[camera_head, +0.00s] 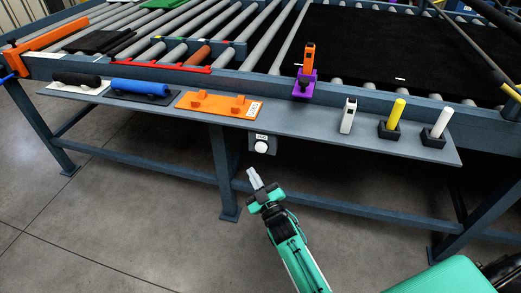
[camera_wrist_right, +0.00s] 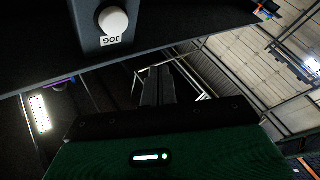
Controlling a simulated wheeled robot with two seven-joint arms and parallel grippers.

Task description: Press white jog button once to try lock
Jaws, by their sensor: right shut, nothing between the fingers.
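The white jog button (camera_head: 261,147) is a round knob on a small grey box (camera_head: 258,138) under the front edge of the shelf. The button also shows in the right wrist view (camera_wrist_right: 113,21), at the top, with a JOG label (camera_wrist_right: 111,41) beside it. My right gripper (camera_head: 254,178) is shut and empty, a little below and in front of the button, apart from it. Its fingers also show in the right wrist view (camera_wrist_right: 158,85), pointing up from the palm. My left gripper is not in view.
The grey shelf (camera_head: 320,138) holds a black roller (camera_head: 77,79), a blue roller (camera_head: 140,89), an orange block (camera_head: 215,105), a white tool (camera_head: 348,115), a yellow stick (camera_head: 396,112) and a white stick (camera_head: 440,123). A table leg (camera_head: 224,170) stands left of my gripper.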

